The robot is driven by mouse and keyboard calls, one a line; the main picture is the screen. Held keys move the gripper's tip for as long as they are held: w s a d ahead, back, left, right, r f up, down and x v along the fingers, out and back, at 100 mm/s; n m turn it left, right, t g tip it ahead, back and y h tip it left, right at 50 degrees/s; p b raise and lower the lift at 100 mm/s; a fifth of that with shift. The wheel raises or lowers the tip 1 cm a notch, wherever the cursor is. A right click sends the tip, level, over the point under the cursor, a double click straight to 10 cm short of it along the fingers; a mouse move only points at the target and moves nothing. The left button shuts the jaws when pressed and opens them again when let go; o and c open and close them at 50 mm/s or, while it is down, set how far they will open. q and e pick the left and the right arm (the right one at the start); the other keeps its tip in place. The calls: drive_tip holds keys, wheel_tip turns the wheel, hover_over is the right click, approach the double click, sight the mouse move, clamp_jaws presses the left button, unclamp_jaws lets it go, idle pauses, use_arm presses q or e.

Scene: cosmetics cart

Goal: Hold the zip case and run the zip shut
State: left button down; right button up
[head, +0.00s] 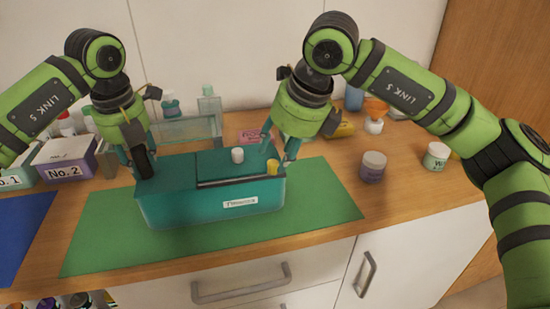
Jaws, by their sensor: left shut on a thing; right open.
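The teal zip case (165,206) stands on a green mat (323,193), with a white label (240,203) on its front. A dark zip line (222,183) runs along the right part of its top near the front edge. A small yellow piece (272,168) sits at its right end; I cannot tell whether it is the zip pull. My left gripper (139,163) is shut on the case's left end. My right gripper (278,150) is open over the right end, fingers pointing down, close to the yellow piece. Whether its fingers touch the case is unclear.
Boxes marked No. 1 and No. 2 (66,157) stand at the left. Bottles (209,106) stand behind. A purple jar (373,167) and a white-green jar (436,156) stand at the right. The mat's right part is clear.

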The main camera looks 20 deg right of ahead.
sight(274, 162)
drive_tip(key=shift+x, duration=1.65)
clamp_jaws()
drive_tip(key=a, duration=1.2)
drive_tip(key=shift+w+a+r, duration=0.15)
drive_tip(key=shift+a+r, duration=0.1)
drive_tip(key=shift+a, duration=0.05)
use_arm(q)
drive_tip(key=shift+s, duration=0.1)
drive_tip(key=shift+f, duration=0.1)
use_arm(e)
unclamp_jaws()
drive_tip(key=shift+d, duration=0.1)
drive_tip(key=shift+f, duration=0.1)
